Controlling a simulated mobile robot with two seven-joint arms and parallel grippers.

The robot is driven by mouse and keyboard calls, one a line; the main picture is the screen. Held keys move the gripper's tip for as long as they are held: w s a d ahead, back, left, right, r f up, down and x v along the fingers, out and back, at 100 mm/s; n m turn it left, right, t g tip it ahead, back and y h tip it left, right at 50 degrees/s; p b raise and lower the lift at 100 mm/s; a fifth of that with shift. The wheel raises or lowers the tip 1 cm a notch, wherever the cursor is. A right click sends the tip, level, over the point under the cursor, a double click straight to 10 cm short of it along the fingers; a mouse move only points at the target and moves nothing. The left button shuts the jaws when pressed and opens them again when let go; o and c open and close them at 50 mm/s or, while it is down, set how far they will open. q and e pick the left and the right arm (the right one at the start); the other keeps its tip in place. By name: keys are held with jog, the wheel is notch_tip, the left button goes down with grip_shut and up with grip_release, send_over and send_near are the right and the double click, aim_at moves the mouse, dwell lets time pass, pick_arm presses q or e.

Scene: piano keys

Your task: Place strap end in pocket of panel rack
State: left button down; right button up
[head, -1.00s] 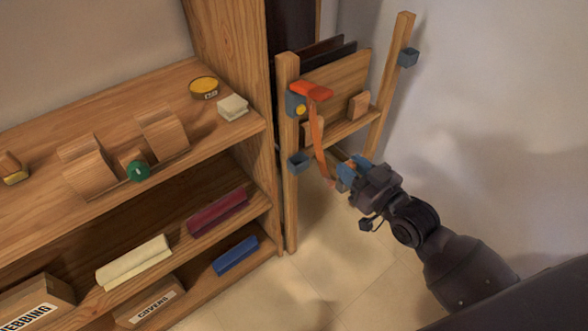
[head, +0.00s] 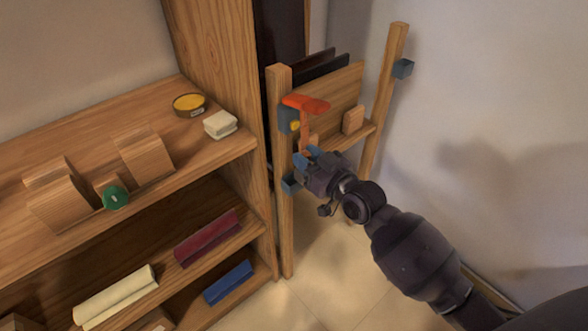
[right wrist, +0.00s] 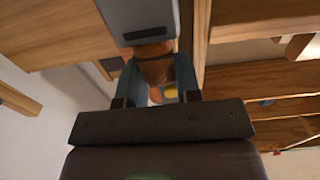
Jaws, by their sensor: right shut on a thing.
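The panel rack (head: 285,230) is a wooden frame with two posts, holding dark panels (head: 322,66) and a wooden panel. My right gripper (head: 308,159) is shut on the strap's lower part, close beside the left post. The right wrist view shows the woven strap (right wrist: 153,69) between the fingers. A grey-blue block with a dark slot (right wrist: 142,14) is just beyond them; I cannot tell whether it is the pocket. My left gripper is not in view.
The floor in front is clear.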

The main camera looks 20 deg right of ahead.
aim_at(295, 170)
jog(key=w+f+b, duration=0.1)
jog(key=f, duration=0.1)
jog(key=w+a+f+b, duration=0.1)
jog(key=f, duration=0.1)
jog(key=w+f+b, duration=0.1)
jog(key=f, duration=0.2)
jog(key=shift+w+a+f, duration=0.1)
jog(key=shift+w+a, duration=0.1)
jog(key=shift+w, duration=0.2)
jog(key=shift+f, duration=0.1)
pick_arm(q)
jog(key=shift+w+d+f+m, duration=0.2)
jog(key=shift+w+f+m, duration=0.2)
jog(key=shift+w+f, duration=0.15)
pick_arm(e)
jog(key=shift+r, duration=0.2)
jog(key=shift+f, duration=0.1)
jog(key=o, duration=0.9)
jog(key=shift+c, duration=0.2)
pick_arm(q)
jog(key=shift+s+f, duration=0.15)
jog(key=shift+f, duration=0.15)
pick_arm(e)
jog(key=shift+o, duration=0.9)
